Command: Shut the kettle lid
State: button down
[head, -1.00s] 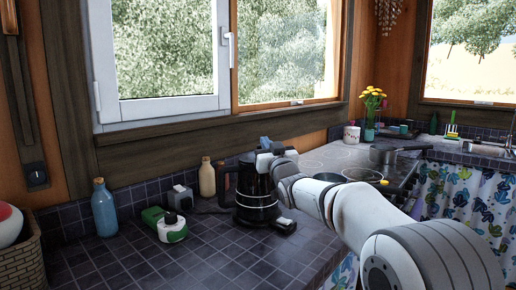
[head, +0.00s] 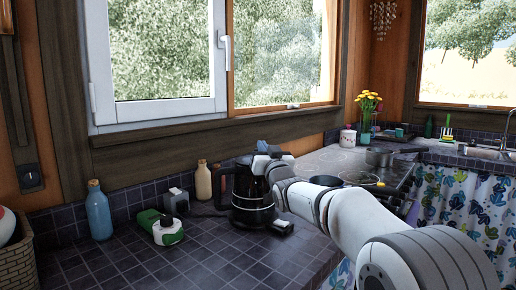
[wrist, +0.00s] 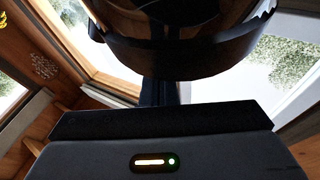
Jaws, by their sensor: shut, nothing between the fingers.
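The black kettle (head: 251,209) stands upright on the dark tiled counter, its handle on the left. My gripper (head: 262,153) is at the kettle's top, shut with nothing held, and partly covers it. The lid cannot be made out clearly behind the gripper, so I cannot tell its angle. In the wrist view a dark curved rim with a glossy surface, seemingly part of the kettle (wrist: 190,55), fills the top middle. My shut gripper (wrist: 160,92) points toward it; I cannot tell whether they touch.
A stove with a dark pan (head: 325,181) lies to the right. The front counter is clear. A window (head: 160,60) is behind.

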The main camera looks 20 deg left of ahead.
jog(key=r, duration=0.1)
jog(key=r+p, duration=0.1)
jog(key=r, duration=0.1)
jog(key=r+p, duration=0.1)
jog(key=shift+w+d+r, duration=0.1)
jog(key=shift+d+r, duration=0.05)
jog(key=shift+d, duration=0.1)
jog(key=b+v, duration=0.1)
jog(key=v, duration=0.9)
jog(key=s+d+f+m+g+h+p, duration=0.2)
jog(key=d+h+p, duration=0.2)
jog(key=d, duration=0.5)
jog(key=s+d+f+m+g+h+p, duration=0.1)
jog(key=s+d+f+g+h+p, duration=0.2)
jog(key=d, duration=0.6)
jog(key=s+d+f+m+h+p, duration=0.15)
jog(key=d+h+p, duration=0.3)
jog(key=d, duration=0.45)
jog(key=s+d+f+m+g+h+p, duration=0.1)
jog(key=s+d+g+p, duration=0.1)
jog(key=s, duration=0.6)
jog(key=s+d+f+g+h+p, duration=0.1)
jog(key=s+d+f+g+p, duration=0.1)
jog(key=s+d+g, duration=0.2)
jog(key=s+d+f+m+g+h+p, duration=0.1)
jog(key=s+d, duration=0.5)
jog(key=s, duration=0.6)
jog(key=shift+s+f+m+g+p, duration=0.2)
jog(key=shift+f+m+g+p, duration=0.2)
jog(key=shift+f+g, duration=0.45)
